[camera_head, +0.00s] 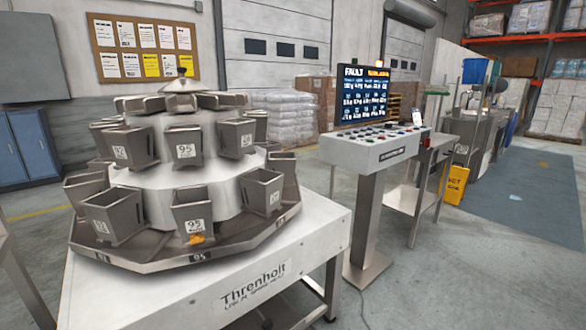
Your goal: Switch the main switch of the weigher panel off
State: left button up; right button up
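The weigher panel (375,149) is a grey sloped console on a steel pedestal, right of the picture's middle. Several small buttons and knobs, some red, sit on its top face. They are too small to tell which one is the main switch or how it is set. A screen (363,94) stands behind the panel and shows "FAULT" with an orange label beside it. Neither of my grippers shows in this view.
A multihead weigher (185,155) with several steel buckets stands on a white table marked Threnholt (262,292) at the left front. A steel side table (405,199) and a yellow floor sign (455,186) stand right of the panel. The floor (470,270) at the right front is clear.

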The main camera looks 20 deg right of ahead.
aim_at(426, 142)
jog(key=i+l+u, duration=0.3)
jog(key=l+u, duration=0.15)
jog(key=l, duration=1)
jog(key=i+l+u, duration=0.1)
jog(key=l+u, duration=0.3)
jog(key=l, duration=1.1)
jog(key=k+l+u, duration=0.15)
jog(key=l+u, duration=0.3)
jog(key=l, duration=1)
jog(key=z, duration=1.4)
